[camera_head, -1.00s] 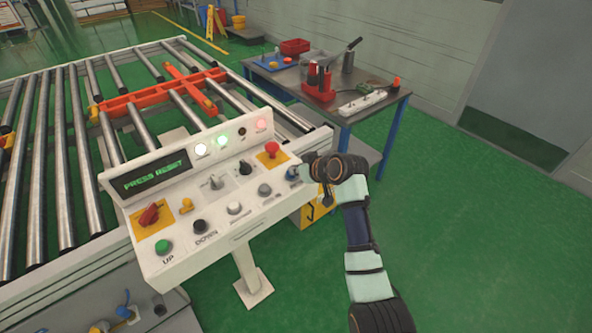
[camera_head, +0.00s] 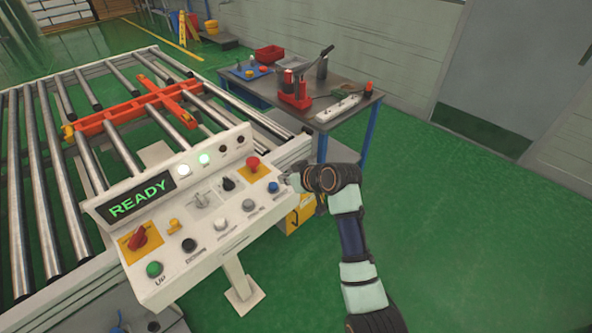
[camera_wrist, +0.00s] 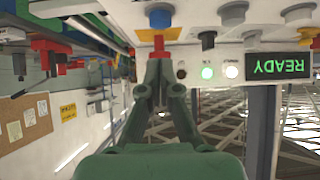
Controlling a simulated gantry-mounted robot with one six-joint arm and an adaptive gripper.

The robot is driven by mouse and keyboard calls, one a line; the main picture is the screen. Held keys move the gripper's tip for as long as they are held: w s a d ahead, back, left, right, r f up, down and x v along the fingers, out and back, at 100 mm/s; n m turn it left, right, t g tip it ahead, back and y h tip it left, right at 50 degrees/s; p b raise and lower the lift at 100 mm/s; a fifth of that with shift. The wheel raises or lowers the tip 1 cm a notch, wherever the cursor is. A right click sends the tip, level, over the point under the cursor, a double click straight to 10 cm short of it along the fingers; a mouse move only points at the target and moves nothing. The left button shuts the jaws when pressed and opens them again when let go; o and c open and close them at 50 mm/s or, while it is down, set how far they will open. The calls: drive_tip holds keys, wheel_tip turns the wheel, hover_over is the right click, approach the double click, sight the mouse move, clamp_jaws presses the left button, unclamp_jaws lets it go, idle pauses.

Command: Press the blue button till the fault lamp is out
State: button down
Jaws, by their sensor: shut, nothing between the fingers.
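The control panel (camera_head: 215,228) stands in front of the roller conveyor, and its display (camera_head: 138,199) reads READY in green. The blue button (camera_head: 273,187) is at the right end of the lower row; it also shows in the wrist view (camera_wrist: 160,17). A white lamp (camera_head: 184,170) and a green lamp (camera_head: 204,159) are lit. The two lamps to their right, including the rightmost lamp (camera_head: 240,139), are dark. My gripper (camera_head: 287,180) is shut and empty, just right of the blue button and apart from it. In the wrist view its closed fingertips (camera_wrist: 160,58) point toward the panel.
A red emergency knob (camera_head: 253,163) stands just above the blue button. The green UP button (camera_head: 154,269) and black DOWN button (camera_head: 189,245) are at the left. A workbench (camera_head: 350,112) with tools is behind. Green floor (camera_head: 470,230) is clear at right.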

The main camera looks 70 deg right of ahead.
drive_tip(key=p+v, duration=0.1)
drive_tip(key=v, duration=0.4)
drive_tip(key=shift+s+a+r, duration=0.15)
drive_tip(key=shift+s+r, duration=0.05)
drive_tip(key=shift+w, duration=0.1)
drive_tip(key=w+a+n+y, duration=0.1)
drive_tip(key=w+a, duration=0.3)
drive_tip(key=a, duration=0.5)
drive_tip(key=w+a+n+t, duration=0.1)
drive_tip(key=w+a, duration=0.2)
drive_tip(key=a, duration=0.6)
drive_tip(key=w+a+n+y, duration=0.1)
drive_tip(key=w+a, duration=0.3)
drive_tip(key=a, duration=0.5)
drive_tip(key=s+a+r+n+t+y, duration=0.1)
drive_tip(key=s+a+r, duration=0.15)
drive_tip(key=a, duration=0.85)
drive_tip(key=s+a+r+n+t+y, duration=0.1)
drive_tip(key=s+a+r, duration=0.15)
drive_tip(key=a, duration=0.85)
wheel_tip(320, 180, up, 30)
drive_tip(key=p, duration=3)
drive_tip(key=shift+s+a, duration=0.2)
drive_tip(key=shift+s, duration=0.15)
